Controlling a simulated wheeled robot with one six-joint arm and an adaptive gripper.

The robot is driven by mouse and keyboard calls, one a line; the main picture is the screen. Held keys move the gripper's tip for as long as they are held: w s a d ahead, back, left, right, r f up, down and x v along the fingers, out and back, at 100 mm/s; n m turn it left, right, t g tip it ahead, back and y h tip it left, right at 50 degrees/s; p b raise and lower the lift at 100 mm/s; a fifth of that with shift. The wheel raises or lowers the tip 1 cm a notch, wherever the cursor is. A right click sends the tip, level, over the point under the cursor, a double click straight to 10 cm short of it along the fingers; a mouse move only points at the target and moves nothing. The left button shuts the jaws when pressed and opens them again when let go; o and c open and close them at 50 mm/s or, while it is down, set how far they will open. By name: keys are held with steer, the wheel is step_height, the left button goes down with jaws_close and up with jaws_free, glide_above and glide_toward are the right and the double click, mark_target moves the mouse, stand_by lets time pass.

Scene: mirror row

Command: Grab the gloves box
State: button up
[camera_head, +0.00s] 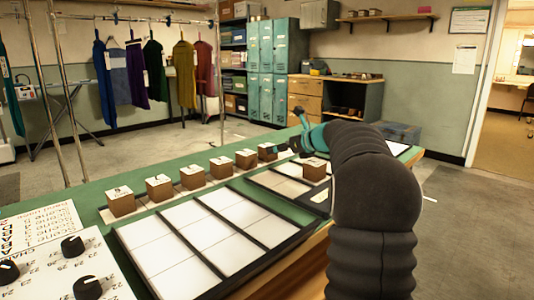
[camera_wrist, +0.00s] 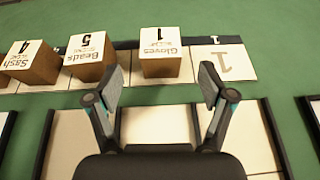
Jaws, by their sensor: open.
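The gloves box (camera_wrist: 160,63) is a small brown wooden cube with a white top marked "Gloves" and "1". In the wrist view it stands on a pale strip, ahead of my gripper (camera_wrist: 161,82) and between the lines of its two fingers. My gripper is open and empty, with the fingers apart on either side of the gap. In the head view, the box at the far end of the row (camera_head: 267,152), beside my gripper, appears to be the gloves box; its label is too small to read there.
The beads box (camera_wrist: 90,58) stands close left of the gloves box, with the sash box (camera_wrist: 31,62) beyond it. A bare tile marked 1 (camera_wrist: 222,63) lies to its right. Another box (camera_head: 314,170) stands apart near my arm.

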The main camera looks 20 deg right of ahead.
steer(key=shift+x, duration=3.35)
steer(key=shift+r, duration=0.15)
steer(key=c, duration=1.3)
